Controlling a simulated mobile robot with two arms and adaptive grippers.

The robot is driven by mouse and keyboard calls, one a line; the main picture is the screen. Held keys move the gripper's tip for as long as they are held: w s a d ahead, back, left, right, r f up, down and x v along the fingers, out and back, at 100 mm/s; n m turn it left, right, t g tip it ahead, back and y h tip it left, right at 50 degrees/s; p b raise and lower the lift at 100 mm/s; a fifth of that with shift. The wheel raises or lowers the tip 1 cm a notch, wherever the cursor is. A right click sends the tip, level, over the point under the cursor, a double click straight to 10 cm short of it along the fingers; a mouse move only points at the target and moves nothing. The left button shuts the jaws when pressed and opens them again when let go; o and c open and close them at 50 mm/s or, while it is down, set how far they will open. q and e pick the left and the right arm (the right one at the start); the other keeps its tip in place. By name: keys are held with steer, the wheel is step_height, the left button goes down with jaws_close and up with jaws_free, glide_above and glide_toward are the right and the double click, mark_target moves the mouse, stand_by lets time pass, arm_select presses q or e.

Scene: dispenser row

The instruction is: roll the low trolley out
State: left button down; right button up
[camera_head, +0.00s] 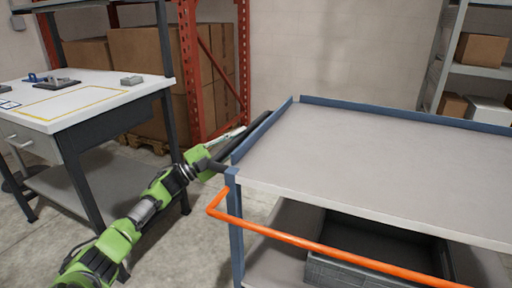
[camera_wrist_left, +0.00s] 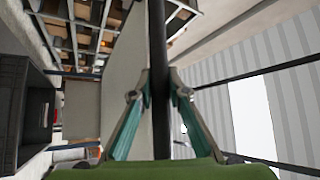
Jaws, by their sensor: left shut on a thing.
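The trolley has a grey top deck (camera_head: 370,150) with a raised blue-grey rim and blue-grey posts. An orange rail (camera_head: 320,246) runs along its near side. A dark bar (camera_head: 257,121) stands out at its left end. My left gripper (camera_head: 234,136) reaches in from the left and is shut on this bar. In the left wrist view the black bar (camera_wrist_left: 158,60) passes between the two fingers of the gripper (camera_wrist_left: 158,92). The exact finger contact is small in the head view. My right gripper is not in view.
A dark crate (camera_head: 375,246) sits on the trolley's lower shelf. A white-topped workbench (camera_head: 50,112) stands at the left, close to my left arm. Red racking (camera_head: 190,75) with cardboard boxes is behind. A grey shelf unit (camera_head: 475,70) stands at the back right.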

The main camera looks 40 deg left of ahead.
arm_select(q)
steer(key=a+b, duration=0.1)
steer(key=a, duration=0.1)
steer(key=s+a, duration=0.1)
steer(key=a, duration=0.1)
steer(key=shift+s+a+b, duration=0.1)
steer(key=shift+a+b, duration=0.25)
steer(key=shift+b, duration=0.05)
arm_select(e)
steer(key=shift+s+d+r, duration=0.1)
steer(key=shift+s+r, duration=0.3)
arm_select(q)
steer(key=shift+a+r, duration=0.1)
steer(key=c, duration=1.9)
jaws_free()
steer(key=shift+a, duration=0.1)
steer(key=shift+s, duration=0.1)
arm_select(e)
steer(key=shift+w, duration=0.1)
